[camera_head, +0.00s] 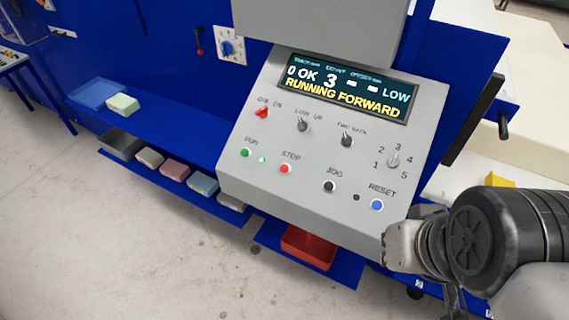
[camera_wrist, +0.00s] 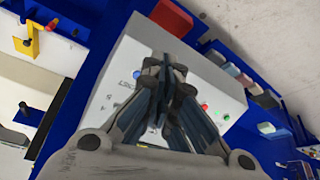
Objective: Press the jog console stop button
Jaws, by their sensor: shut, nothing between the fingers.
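The jog console (camera_head: 315,205) is a grey sloped box on the blue machine. Its red stop button (camera_head: 285,169) sits left of centre under the label STOP, right of the green run button (camera_head: 244,153). The display (camera_head: 345,88) reads RUNNING FORWARD. In the wrist view a red button (camera_wrist: 226,117) shows just right of my fingers. My gripper (camera_wrist: 172,68) is shut and empty, in front of the console, hiding much of its face in that view. In the head view my wrist is at the console's lower right corner; the fingertips are not clearly seen there.
Black jog (camera_head: 329,186) and blue reset (camera_head: 377,205) buttons, several knobs and a red switch (camera_head: 262,112) share the panel. A red bin (camera_head: 308,246) lies below the console. Foam blocks (camera_head: 173,170) sit on blue shelves at left. Floor at lower left is clear.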

